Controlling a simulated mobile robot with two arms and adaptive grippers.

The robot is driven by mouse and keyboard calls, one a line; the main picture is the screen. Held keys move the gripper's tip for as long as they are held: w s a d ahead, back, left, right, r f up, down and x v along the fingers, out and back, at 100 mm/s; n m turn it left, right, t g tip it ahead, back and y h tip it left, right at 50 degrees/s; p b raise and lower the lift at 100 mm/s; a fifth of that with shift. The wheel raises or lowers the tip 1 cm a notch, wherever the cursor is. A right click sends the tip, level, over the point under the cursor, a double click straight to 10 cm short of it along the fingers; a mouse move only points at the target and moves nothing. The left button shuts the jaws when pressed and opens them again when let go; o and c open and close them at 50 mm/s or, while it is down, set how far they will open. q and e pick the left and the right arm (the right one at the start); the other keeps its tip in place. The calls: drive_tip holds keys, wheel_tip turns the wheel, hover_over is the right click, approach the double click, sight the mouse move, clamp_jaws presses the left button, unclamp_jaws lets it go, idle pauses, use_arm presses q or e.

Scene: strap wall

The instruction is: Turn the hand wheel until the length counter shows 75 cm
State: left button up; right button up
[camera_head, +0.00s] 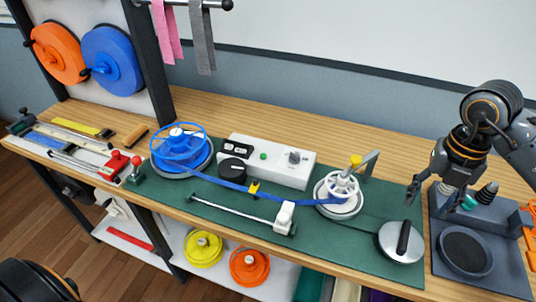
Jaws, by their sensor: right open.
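A white spoked wheel with a yellow knob (341,187) stands on the green mat, right of centre. A blue strap (285,195) runs to it from a blue reel (180,150) on the left. A white box (292,168) behind the strap carries a small dark display (237,148), whose digits are too small to read. A silver disc with a black bar handle (390,243) lies at the mat's right end. My right gripper (430,196) is open and empty, right of the spoked wheel and above the bench, apart from both. My left gripper is out of view.
A grey tool stand (442,258) with a round dark recess sits at the far right, below my right arm. A white slider on a rod (285,215) lies along the mat's front. Several tools and a red clamp (113,165) lie at the left. Reels hang on the back rack.

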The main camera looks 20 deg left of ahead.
sight(406, 234)
drive_tip(key=o, duration=0.8)
drive_tip(key=shift+c, duration=0.2)
wheel_tip(406, 234, down, 11)
drive_tip(key=n+p, duration=1.3)
drive_tip(key=n, duration=0.5)
drive_tip(key=shift+r, duration=0.1)
drive_tip(key=shift+f, duration=0.65)
drive_tip(key=c, duration=1)
